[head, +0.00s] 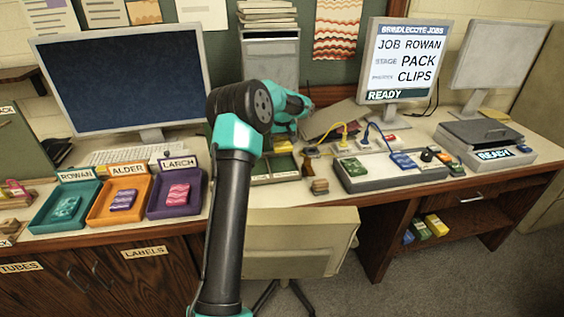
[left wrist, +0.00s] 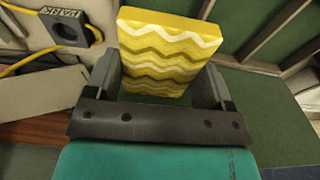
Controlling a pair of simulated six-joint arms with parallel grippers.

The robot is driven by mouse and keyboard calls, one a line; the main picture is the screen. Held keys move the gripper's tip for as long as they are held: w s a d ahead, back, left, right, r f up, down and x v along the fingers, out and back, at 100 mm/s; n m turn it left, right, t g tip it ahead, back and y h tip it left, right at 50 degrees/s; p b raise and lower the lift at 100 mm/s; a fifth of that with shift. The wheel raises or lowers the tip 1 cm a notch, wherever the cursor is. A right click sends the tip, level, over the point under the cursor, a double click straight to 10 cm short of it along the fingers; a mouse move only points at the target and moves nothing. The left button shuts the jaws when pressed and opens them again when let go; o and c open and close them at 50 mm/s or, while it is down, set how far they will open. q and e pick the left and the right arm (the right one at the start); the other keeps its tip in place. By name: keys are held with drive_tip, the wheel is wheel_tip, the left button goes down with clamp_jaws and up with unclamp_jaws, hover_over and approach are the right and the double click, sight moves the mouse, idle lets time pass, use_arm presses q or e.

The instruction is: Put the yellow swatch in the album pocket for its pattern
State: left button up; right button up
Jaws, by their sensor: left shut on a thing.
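The yellow swatch (left wrist: 170,52) has white and darker zigzag bands. In the left wrist view it stands between the two fingers of my left gripper (left wrist: 165,85), which is shut on it. In the head view my left gripper (head: 285,132) is at the back of the desk, partly hidden by my own arm, with a bit of yellow below it. The green-lined, wood-edged compartments (head: 261,180), perhaps the album pockets, lie just below; their pattern marks cannot be made out. Green lining (left wrist: 265,115) also shows behind the swatch in the left wrist view. My right gripper is not in view.
Teal (head: 40,222), orange (head: 95,216) and purple (head: 154,209) trays with patterned swatches stand at left. A grey panel (head: 392,178) with cables and coloured blocks lies to the right. Small stacked wooden pieces (head: 320,188) sit near the front edge. A chair (head: 300,240) stands in front.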

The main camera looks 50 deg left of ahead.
use_arm(q)
hover_over(282, 166)
wheel_tip(282, 166, down, 6)
drive_tip(key=shift+s+d+r, duration=0.1)
drive_tip(key=shift+f, duration=2.15)
drive_tip(key=o, duration=0.6)
drive_tip(key=shift+f, duration=0.15)
drive_tip(key=shift+o, duration=0.2)
drive_tip(key=r, duration=0.4)
drive_tip(key=d+r, duration=0.1)
drive_tip(key=r, duration=0.3)
drive_tip(key=s+r, duration=0.1)
drive_tip(key=r, duration=0.3)
drive_tip(key=shift+d+r, duration=0.1)
drive_tip(key=shift+d, duration=0.15)
